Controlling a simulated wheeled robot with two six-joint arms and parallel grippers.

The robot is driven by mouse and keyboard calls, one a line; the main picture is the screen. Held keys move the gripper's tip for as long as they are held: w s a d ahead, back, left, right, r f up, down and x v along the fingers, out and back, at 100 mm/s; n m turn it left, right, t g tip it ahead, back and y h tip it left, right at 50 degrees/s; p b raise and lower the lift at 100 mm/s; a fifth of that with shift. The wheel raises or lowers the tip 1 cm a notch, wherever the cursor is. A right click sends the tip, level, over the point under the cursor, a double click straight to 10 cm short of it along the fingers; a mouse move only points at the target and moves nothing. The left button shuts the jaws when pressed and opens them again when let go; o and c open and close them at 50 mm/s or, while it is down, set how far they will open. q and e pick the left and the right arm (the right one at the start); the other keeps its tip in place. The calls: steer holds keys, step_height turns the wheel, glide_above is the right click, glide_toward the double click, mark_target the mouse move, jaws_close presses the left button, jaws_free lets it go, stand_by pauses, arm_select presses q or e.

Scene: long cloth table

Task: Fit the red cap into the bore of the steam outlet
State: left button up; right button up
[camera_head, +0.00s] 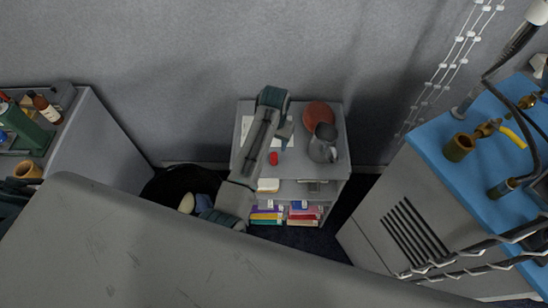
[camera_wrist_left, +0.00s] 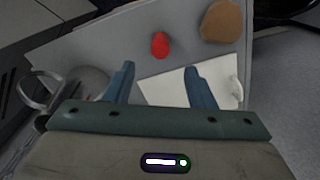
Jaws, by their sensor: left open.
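The small red cap (camera_head: 273,158) lies on top of a grey cabinet (camera_head: 334,160), near its front edge. In the left wrist view the red cap (camera_wrist_left: 160,45) shows beyond my fingertips, between their lines and apart from them. My left gripper (camera_head: 285,141) is over the cabinet top, open and empty; its two blue fingers (camera_wrist_left: 160,72) are spread in the wrist view. On the blue-topped machine at the right stands a short brass fitting (camera_head: 458,147) with a dark opening upward. I cannot tell for sure whether it is the steam outlet. My right gripper is not in view.
A grey jug (camera_head: 324,148) and a reddish-brown round dish (camera_head: 318,114) stand right of my gripper. White paper (camera_wrist_left: 160,88) lies under the fingers. A tan object (camera_head: 268,185) lies at the cabinet's front. Cables and pipes crowd the machine's blue top (camera_head: 430,138).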

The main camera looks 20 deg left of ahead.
mark_target(274, 154)
arm_select(q)
step_height(274, 154, down, 3)
steer(key=shift+f, duration=0.1)
steer(key=shift+f+p, duration=0.55)
steer(key=shift+p, duration=0.1)
step_height(274, 154, down, 3)
steer(key=shift+s+f+p, duration=0.1)
steer(key=shift+p, duration=0.4)
steer(key=shift+f, duration=0.5)
jaws_close()
steer(key=shift+r, duration=0.15)
